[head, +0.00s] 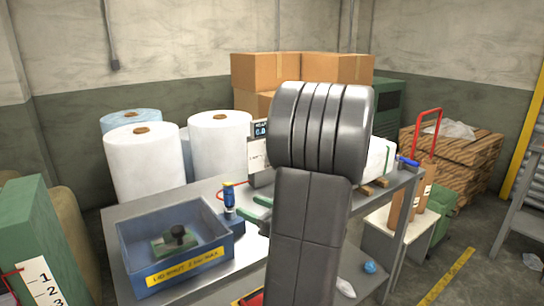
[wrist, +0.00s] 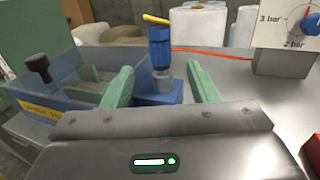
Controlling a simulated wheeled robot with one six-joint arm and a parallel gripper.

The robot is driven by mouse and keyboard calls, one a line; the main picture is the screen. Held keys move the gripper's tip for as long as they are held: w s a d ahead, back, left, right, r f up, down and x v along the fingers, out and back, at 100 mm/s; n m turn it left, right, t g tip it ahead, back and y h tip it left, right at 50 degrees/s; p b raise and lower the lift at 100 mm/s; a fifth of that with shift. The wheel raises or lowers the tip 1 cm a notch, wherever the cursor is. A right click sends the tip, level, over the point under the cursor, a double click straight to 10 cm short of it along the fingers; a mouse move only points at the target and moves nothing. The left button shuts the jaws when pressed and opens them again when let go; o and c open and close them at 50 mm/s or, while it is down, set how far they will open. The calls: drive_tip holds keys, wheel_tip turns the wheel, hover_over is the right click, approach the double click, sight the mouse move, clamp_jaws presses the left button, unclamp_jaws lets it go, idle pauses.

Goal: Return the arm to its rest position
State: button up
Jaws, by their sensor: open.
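My gripper (wrist: 162,82) shows two green fingers spread apart with nothing between them. In the head view its green fingers (head: 250,206) show just left of my grey arm, which hides the rest of it. The fingers are over the grey metal table (head: 200,207). A blue-topped fitting with a metal neck on a blue block (wrist: 160,52) stands just beyond the fingers; it also shows in the head view (head: 229,197). My arm is raised in the middle of the head view.
A blue bin (head: 178,268) with a yellow label stands at the table's left, holding a green block with a black knob (head: 178,236). A gauge box (wrist: 285,25) stands at right in the wrist view. White film rolls (head: 145,165) and cardboard boxes (head: 258,70) stand behind.

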sight(224, 193)
drive_tip(key=p+x, duration=0.1)
drive_tip(key=x, duration=1)
drive_tip(key=shift+w+a+r, duration=0.1)
drive_tip(key=shift+r, duration=0.15)
